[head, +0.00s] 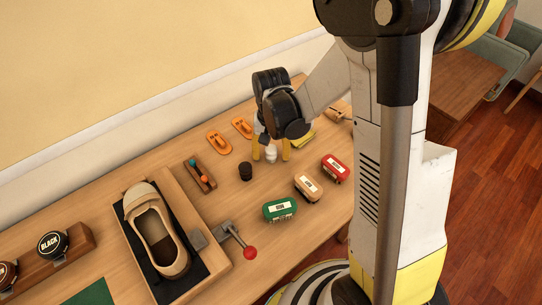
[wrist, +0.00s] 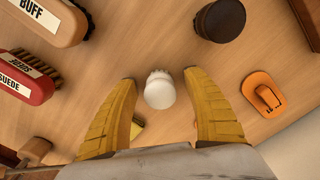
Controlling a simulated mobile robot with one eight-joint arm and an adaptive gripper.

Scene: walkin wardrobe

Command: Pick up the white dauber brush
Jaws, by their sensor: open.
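The white dauber brush (wrist: 159,90) stands on the wooden bench, its rounded white top facing the wrist camera and a little bristle showing at its far edge. It also shows in the head view as a small white shape (head: 271,155). My gripper (wrist: 165,88) is open, with one yellow finger on each side of the brush and a visible gap on both sides. In the head view my gripper (head: 271,150) points down over the brush from above. How far the fingertips are above the bench is hard to tell.
A dark round dauber (head: 246,171) stands nearby. Red (head: 335,168), tan (head: 308,187) and green (head: 280,209) brushes lie towards the front. Orange pieces (head: 218,142) lie behind. A shoe (head: 155,235) sits in a tray at left, beside a red-knobbed lever (head: 250,253).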

